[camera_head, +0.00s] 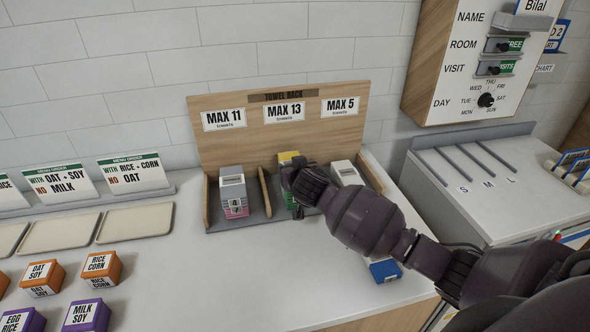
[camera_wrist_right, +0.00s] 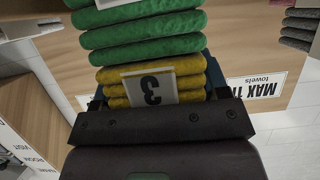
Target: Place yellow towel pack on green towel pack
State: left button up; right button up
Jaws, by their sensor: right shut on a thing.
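The yellow towel pack (camera_head: 287,156) is in the middle bay of the towel rack, mostly hidden behind my right gripper (camera_head: 291,174). In the right wrist view the yellow pack (camera_wrist_right: 188,68) has a white label reading 3, upside down, and sits between the fingers of my right gripper (camera_wrist_right: 155,88), which is shut on it. The green towel pack (camera_head: 290,202) shows below it in the middle bay. In the wrist view the green pack (camera_wrist_right: 145,38) lies right against the yellow one, with no clear gap. My left gripper is out of view.
The wooden towel rack (camera_head: 225,149) has bays marked MAX 11, MAX 13 and MAX 5. A grey and pink stack (camera_head: 233,194) fills the left bay; a white-topped pack (camera_head: 346,173) is in the right bay. A blue pack (camera_head: 385,271) lies in front, under my arm.

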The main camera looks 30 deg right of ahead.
jog(key=shift+f, duration=0.15)
jog(key=o, duration=0.9)
jog(key=shift+o, duration=0.2)
jog(key=shift+r, duration=0.25)
jog(key=v, duration=1.2)
jog(key=shift+f, duration=0.15)
